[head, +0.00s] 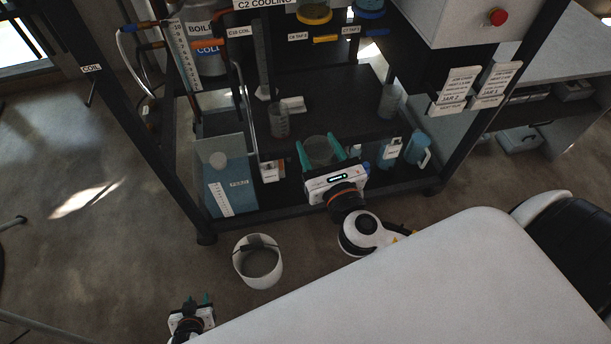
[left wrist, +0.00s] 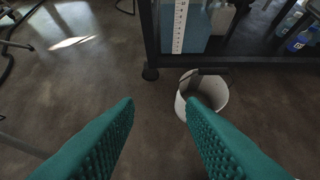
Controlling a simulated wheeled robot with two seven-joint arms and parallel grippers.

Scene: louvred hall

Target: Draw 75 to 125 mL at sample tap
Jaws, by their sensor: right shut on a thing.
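My right gripper (head: 321,150) is shut on a clear beaker (head: 318,146), with one teal finger on each side, in front of the rack's lower shelf. I cannot make out any liquid in the beaker. My left gripper (head: 192,304) is low at the bottom left of the head view. In the left wrist view its fingers (left wrist: 160,108) are apart and empty.
A white bucket (head: 241,270) stands on the floor before the rack, beside a blue container (head: 226,184). A measuring cup with reddish contents (head: 279,121), a clear cylinder (head: 263,60) and a clear vessel (head: 390,101) stand on the dark shelf. A blue jug (head: 418,147) stands lower right.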

